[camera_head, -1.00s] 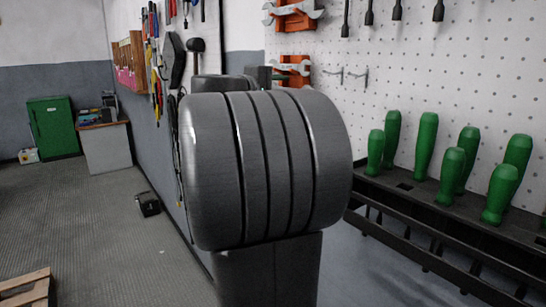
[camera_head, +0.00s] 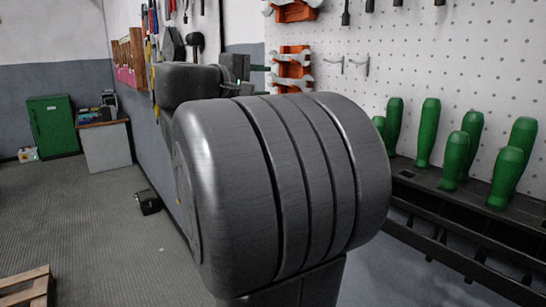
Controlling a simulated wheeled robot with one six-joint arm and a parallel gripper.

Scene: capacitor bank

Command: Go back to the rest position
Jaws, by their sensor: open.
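My arm fills the middle of the head view, with a large grey ribbed joint in front. Behind its top, a smaller grey link leads to what looks like my gripper (camera_head: 266,80). Two thin dark fingers point right, apart from each other, with nothing seen between them. The gripper is small and partly hidden by my arm. It is in front of the pegboard (camera_head: 400,60); I cannot tell how far from it.
Several green-handled tools (camera_head: 455,160) stand in a dark rack (camera_head: 460,220) at right. Orange holders with wrenches (camera_head: 293,85) hang on the pegboard. A green cabinet (camera_head: 52,127) and a bench (camera_head: 106,150) stand at back left. The floor (camera_head: 90,215) at left is mostly clear.

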